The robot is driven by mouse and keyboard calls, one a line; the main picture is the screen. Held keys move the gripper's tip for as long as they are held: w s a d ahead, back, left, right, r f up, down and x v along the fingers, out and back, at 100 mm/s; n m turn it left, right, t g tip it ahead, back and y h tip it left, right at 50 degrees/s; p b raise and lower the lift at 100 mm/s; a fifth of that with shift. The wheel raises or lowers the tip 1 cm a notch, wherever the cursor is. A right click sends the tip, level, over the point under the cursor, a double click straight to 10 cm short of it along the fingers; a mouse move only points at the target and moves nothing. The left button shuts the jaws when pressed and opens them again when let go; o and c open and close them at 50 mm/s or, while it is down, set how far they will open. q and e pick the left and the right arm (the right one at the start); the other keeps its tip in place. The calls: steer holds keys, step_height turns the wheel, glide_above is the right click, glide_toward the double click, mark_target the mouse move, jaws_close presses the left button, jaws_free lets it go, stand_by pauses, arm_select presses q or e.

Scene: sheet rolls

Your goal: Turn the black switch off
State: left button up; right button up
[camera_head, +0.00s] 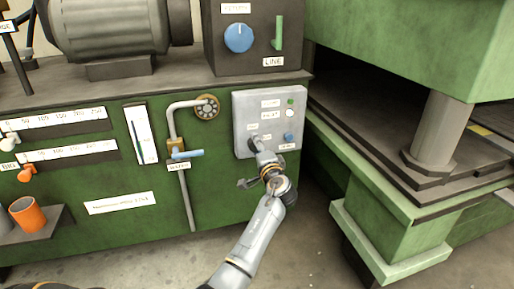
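The grey control panel (241,104) is on the front of the green machine, right of centre. It carries a green light (291,101), a white light (290,113), a blue knob (289,137) and small white labels. A dark part at the panel's lower left may be the black switch or a fingertip; I cannot tell which, nor the switch's position. My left gripper (251,165) is in front of the panel's lower left corner. Its fingers look spread apart, with nothing seen between them. Contact with the panel cannot be made out. My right gripper is not in view.
A pipe with a blue-handled valve (187,154) stands left of the panel. A larger box with a blue dial (239,38) and green lever (278,33) is above. A green press (395,215) stands close on the right. An orange cup (28,215) is far left.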

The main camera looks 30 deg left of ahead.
arm_select(q)
steer(key=o, duration=1.1)
steer(key=shift+o, duration=0.2)
steer(key=v, duration=1.2)
